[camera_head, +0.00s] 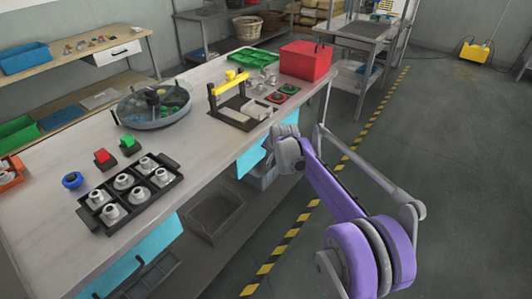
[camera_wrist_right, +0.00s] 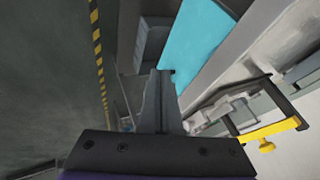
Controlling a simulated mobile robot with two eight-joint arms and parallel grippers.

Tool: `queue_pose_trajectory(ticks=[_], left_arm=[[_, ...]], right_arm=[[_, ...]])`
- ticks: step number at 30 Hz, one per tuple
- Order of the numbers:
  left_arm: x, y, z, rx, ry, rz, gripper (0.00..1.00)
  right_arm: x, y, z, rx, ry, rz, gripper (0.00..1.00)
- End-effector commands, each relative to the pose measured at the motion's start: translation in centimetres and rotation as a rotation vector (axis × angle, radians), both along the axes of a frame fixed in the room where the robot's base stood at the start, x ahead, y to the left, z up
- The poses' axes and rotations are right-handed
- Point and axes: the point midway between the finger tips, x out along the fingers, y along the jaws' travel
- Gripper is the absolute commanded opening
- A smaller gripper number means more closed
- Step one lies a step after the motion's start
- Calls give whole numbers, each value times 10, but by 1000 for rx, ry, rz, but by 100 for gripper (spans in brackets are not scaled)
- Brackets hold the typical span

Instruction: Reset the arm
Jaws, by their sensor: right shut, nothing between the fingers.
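My right arm, purple and grey, reaches in from the lower right in the head view. Its gripper (camera_head: 284,133) is beside the front edge of the workbench (camera_head: 215,162), near the black fixture with the yellow handle, and looks apart from it. In the right wrist view the two grey fingers (camera_wrist_right: 160,100) are together with nothing between them. The yellow handle (camera_wrist_right: 272,132) shows at the lower right there, off to the side of the fingers. My left gripper is in neither view.
The bench holds a black tray (camera_head: 140,206) of white parts, a round divided bowl (camera_head: 152,125), red and green buttons, the yellow-handled fixture (camera_head: 212,102) and a red box (camera_head: 305,62). A grey crate (camera_head: 214,216) is below.

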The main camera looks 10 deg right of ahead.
Motion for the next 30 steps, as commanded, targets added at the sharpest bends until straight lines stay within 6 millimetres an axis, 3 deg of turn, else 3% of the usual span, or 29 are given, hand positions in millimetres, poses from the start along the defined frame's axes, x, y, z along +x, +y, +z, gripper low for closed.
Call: queue_pose_trajectory(ticks=[7,11,15,21,26,30], left_arm=[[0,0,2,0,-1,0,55],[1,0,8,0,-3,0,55],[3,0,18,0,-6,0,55],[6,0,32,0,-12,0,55],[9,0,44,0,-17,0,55],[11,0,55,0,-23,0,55]], right_arm=[[-9,0,9,-7,3,10,0],[-41,2,31,-42,16,55,0],[-103,4,61,-106,39,144,0],[-203,7,85,-202,73,282,0],[-286,8,86,-275,100,393,0],[-355,9,74,-333,122,490,0]])
